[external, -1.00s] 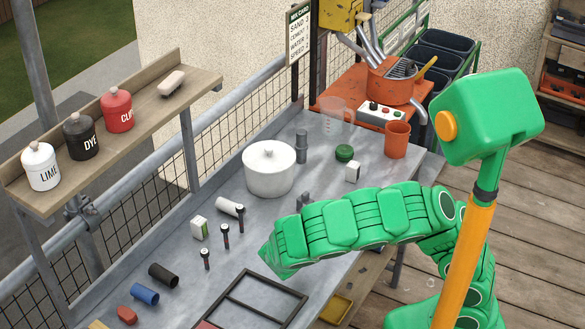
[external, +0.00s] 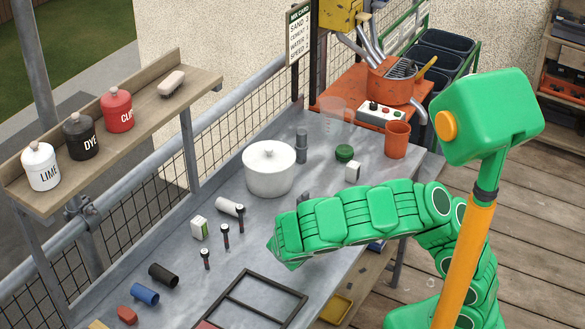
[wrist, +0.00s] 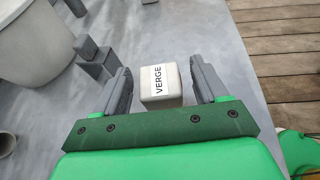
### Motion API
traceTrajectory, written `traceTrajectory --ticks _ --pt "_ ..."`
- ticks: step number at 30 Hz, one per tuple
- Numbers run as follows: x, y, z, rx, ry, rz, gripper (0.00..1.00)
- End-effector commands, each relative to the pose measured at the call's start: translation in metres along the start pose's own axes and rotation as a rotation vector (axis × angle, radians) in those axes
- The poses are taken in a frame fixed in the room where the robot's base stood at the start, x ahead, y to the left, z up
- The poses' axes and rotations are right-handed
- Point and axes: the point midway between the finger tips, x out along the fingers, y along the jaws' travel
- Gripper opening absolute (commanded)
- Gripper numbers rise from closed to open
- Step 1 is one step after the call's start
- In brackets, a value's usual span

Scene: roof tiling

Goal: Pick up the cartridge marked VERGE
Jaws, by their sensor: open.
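The cartridge marked VERGE (wrist: 161,87) is a small pale block with black lettering on a white label. In the wrist view it stands on the grey bench, between my fingers in the picture and just beyond them. My gripper (wrist: 160,70) is open and empty, with one grey finger to each side of the cartridge. No contact shows. How far above the bench the fingers are, I cannot tell. In the external view my green arm appears to hide both the fingers and this cartridge.
A white lidded pot (external: 269,171) stands left of the cartridge, with a grey stepped block (wrist: 94,57) between them. Another white block (external: 353,172) stands farther along the bench.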

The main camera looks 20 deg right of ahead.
Motion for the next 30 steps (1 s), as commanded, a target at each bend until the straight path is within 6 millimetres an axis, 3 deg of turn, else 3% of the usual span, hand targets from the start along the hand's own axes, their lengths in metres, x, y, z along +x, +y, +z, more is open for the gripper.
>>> traceTrajectory --ticks 4,15,24,30 --pt "0.0 0.0 0.0 0.0 0.0 0.0 0.69" --pt "0.0 0.0 0.0 0.0 0.0 0.0 0.16" --pt "-0.001 0.0 0.002 0.0 -0.001 0.0 0.15" --pt "-0.007 0.0 0.016 0.001 0.0 0.0 0.15"
